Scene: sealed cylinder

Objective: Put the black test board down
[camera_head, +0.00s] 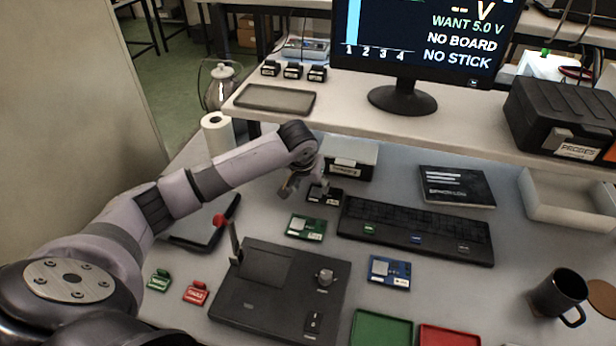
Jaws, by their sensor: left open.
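The black test board (325,196) lies on the grey bench, behind the green board (306,228) and near the left end of a long black rack (415,231). My left gripper (307,186) is open, with its fingers at the board's left and back edge. I cannot tell whether a finger touches the board. A blue board (389,272) lies in front of the rack. The black test station (280,292) with a red-tipped lever stands front centre; the monitor (420,38) reads "NO BOARD" and "NO STICK". My right gripper is not in view.
A small box (350,160) stands just behind the gripper, under the raised shelf (440,125). Green (158,280) and red (196,292) sticks lie left of the station. Green (382,330) and red (447,336) trays and a mug (560,294) are at the front right.

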